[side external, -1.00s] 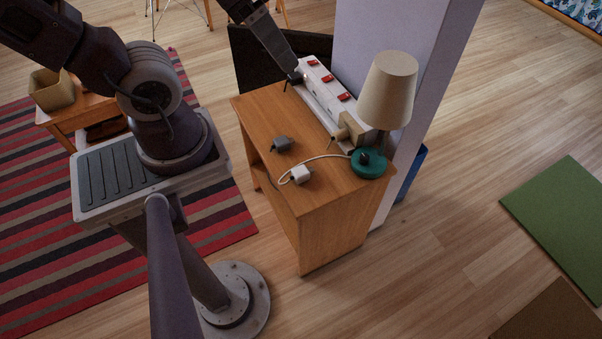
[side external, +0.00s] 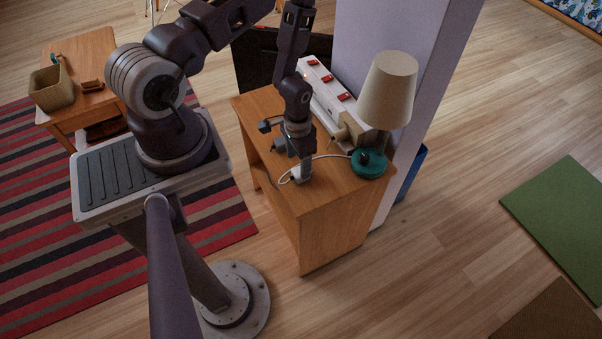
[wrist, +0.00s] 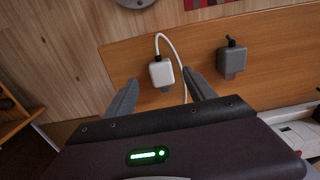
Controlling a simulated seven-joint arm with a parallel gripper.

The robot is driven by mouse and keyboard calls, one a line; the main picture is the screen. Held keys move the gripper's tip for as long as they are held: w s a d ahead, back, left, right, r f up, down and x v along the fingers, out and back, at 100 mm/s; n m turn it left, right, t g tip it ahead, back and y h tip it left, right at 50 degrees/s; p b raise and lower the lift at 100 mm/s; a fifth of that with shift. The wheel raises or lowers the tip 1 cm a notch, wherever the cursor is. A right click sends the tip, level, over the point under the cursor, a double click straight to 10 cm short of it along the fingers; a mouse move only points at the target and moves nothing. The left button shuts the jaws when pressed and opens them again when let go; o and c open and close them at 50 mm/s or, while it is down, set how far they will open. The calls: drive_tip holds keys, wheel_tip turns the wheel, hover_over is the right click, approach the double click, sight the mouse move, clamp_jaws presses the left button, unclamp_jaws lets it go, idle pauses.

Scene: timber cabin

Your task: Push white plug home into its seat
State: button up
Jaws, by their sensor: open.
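The white plug (side external: 296,173) lies near the front edge of the wooden desk, partly hidden by my gripper (side external: 301,163) in the side view. A white cord runs from it toward the lamp. In the wrist view the white plug (wrist: 161,73) shows between and just beyond the fingertips of my gripper (wrist: 162,88). The jaws are open; I cannot tell whether they touch it. A white power strip with red switches (side external: 328,84) lies along the back of the desk. Part of a white body at the lower right of the wrist view (wrist: 303,136) looks like this strip.
A grey plug (wrist: 232,61) lies on the desk (side external: 325,225), right of the white plug in the wrist view. A lamp (side external: 387,90) with a teal base (side external: 369,168) stands at the desk's right end. A pale pillar (side external: 400,40) rises behind the strip.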

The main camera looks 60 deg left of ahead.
drive_tip(key=f, duration=0.3)
drive_tip(key=w+f, duration=0.1)
drive_tip(key=f, duration=0.1)
drive_tip(key=shift+a+f, duration=0.1)
drive_tip(key=shift+f, duration=0.1)
clamp_jaws()
wheel_tip(320, 180, up, 15)
drive_tip(key=w+a, duration=0.4)
drive_tip(key=a, duration=0.9)
drive_tip(key=w+a, duration=0.4)
drive_tip(key=a, duration=0.9)
drive_tip(key=f, duration=1.1)
drive_tip(key=shift+a+f, duration=0.3)
drive_tip(key=shift+f, duration=0.35)
drive_tip(key=shift+w, duration=3.15)
